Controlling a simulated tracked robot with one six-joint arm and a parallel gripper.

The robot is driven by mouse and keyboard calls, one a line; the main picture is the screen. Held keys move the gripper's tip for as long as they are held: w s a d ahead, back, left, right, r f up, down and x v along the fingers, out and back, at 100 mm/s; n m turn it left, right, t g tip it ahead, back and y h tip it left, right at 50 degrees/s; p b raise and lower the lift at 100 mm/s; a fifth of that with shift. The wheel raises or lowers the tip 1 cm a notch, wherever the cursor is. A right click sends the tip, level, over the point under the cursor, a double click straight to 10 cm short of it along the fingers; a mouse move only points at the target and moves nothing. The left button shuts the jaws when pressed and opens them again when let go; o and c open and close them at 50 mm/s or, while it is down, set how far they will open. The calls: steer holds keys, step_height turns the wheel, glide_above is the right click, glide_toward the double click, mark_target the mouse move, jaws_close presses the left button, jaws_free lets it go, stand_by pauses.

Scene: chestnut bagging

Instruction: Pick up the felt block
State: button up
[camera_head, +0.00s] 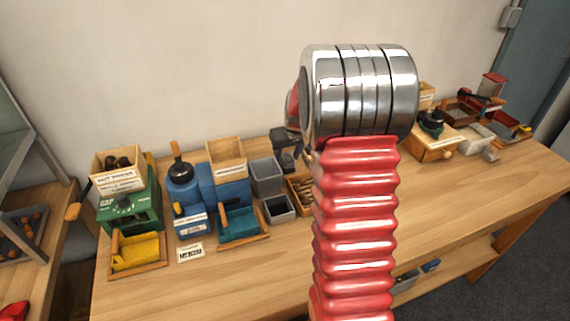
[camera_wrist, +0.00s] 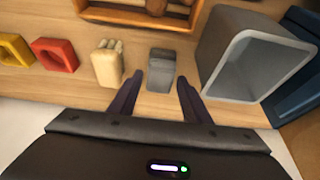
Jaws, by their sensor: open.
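The fingertips are close to the block's near end, and I see no contact. In the head view my gripper (camera_head: 287,150) is a dark shape left of my arm, partly covered by it. The felt block cannot be made out there.
A grey bin (camera_wrist: 215,45) stands close right of the right finger. Left of the block are a cream piece (camera_wrist: 107,65), a red ring (camera_wrist: 55,65) and a yellow ring (camera_wrist: 15,58). A wooden tray (camera_wrist: 120,14) lies beyond. Machines and boxes line the bench (camera_head: 460,200).

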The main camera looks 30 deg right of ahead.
steer(key=shift+x, duration=1.2)
steer(key=shift+c, duration=0.5)
steer(key=c, duration=0.8)
